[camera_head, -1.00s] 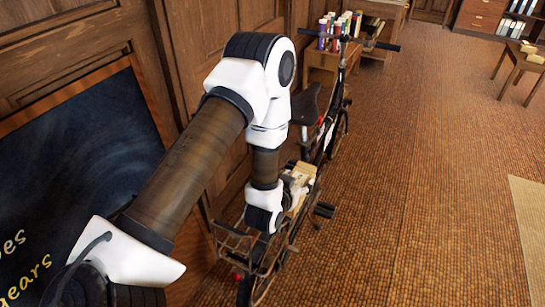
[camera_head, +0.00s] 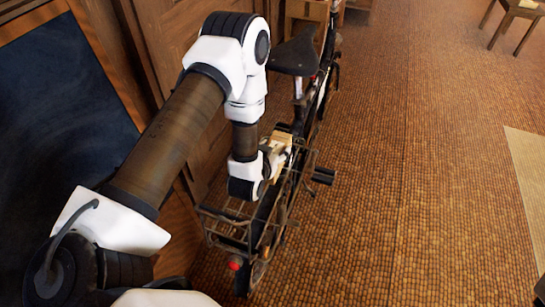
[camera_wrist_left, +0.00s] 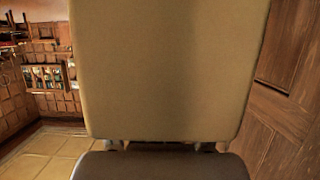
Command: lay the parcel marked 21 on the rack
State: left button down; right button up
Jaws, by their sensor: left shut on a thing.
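A tan parcel (camera_head: 279,146) is held by my left gripper (camera_head: 272,162) over the bicycle, behind its saddle. In the left wrist view the parcel (camera_wrist_left: 168,70) fills the middle as a plain tan face, with my left gripper (camera_wrist_left: 160,146) at its lower edge. No number shows on it. The wire rack (camera_head: 228,220) at the bicycle's rear is below and left of the parcel, partly hidden by my arm. I cannot tell whether the parcel touches the rack. My right gripper is not in view.
The bicycle (camera_head: 322,110) stands along the wood-panelled wall (camera_head: 155,55), with its black saddle (camera_head: 291,57) just beyond the parcel. A dark board (camera_head: 60,120) is at left. The brown floor (camera_head: 420,180) to the right is open. A small wooden table (camera_head: 517,20) stands far right.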

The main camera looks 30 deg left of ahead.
pick_arm(q)
jog(key=shift+f, duration=1.85)
jog(key=shift+c, duration=1.2)
grip_release()
jog(key=shift+f+b, duration=0.15)
jog(key=shift+b, duration=0.15)
jog(key=shift+r, duration=0.25)
jog(key=v, duration=0.7)
jog(key=shift+s+d+p, duration=0.1)
jog(key=shift+s+p, duration=0.15)
jog(key=shift+p, duration=0.05)
